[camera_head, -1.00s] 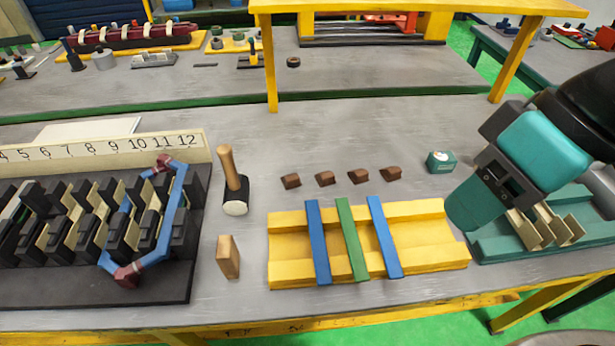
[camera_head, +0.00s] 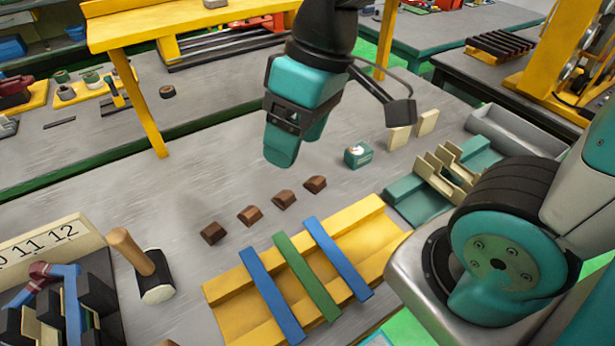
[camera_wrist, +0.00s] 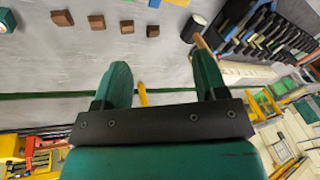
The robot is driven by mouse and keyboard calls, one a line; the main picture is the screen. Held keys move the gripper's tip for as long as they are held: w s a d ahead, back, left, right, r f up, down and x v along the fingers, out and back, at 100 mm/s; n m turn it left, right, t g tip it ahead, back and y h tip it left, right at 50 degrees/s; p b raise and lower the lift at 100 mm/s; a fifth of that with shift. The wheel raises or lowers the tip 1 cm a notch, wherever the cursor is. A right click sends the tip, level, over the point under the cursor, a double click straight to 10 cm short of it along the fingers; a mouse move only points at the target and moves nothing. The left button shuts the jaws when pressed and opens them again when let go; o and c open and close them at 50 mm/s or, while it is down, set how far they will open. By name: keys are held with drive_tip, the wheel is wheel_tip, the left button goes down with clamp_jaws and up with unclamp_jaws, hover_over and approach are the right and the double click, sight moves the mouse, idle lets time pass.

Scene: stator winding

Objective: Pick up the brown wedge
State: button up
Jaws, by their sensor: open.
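Several brown wedges lie in a row on the grey table, behind the yellow tray. In the head view they run from the leftmost wedge (camera_head: 212,233) to the rightmost wedge (camera_head: 315,184). They also show along the top of the wrist view, one brown wedge (camera_wrist: 127,27) near the middle. Which one is meant cannot be told. My gripper (camera_head: 281,158) hangs above the table, behind and above the row, apart from the wedges. In the wrist view my gripper (camera_wrist: 163,82) has its two teal fingers wide apart with nothing between them.
The yellow tray (camera_head: 230,289) carries two blue strips and one green strip (camera_head: 306,277). A hammer (camera_head: 150,270) stands left of the wedges. A small teal box (camera_head: 358,155) sits right of my gripper. A teal holder (camera_head: 408,200) with cream pieces is farther right.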

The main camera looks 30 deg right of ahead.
drive_tip(key=w+d+f+m+h+b, duration=0.2)
drive_tip(key=w+d+f+b, duration=0.2)
drive_tip(key=w+d+f, duration=0.5)
drive_tip(key=m+h+b, duration=0.1)
drive_tip(key=b, duration=0.1)
hover_over(319, 181)
wheel_tip(319, 181, down, 4)
drive_tip(key=f, duration=1.1)
drive_tip(key=shift+d+f, duration=0.15)
drive_tip(key=shift+d, duration=0.05)
drive_tip(key=shift+a+f+p, duration=0.15)
drive_tip(key=shift+f+p, duration=0.45)
drive_tip(key=shift+f, duration=2.4)
drive_tip(key=c, duration=1)
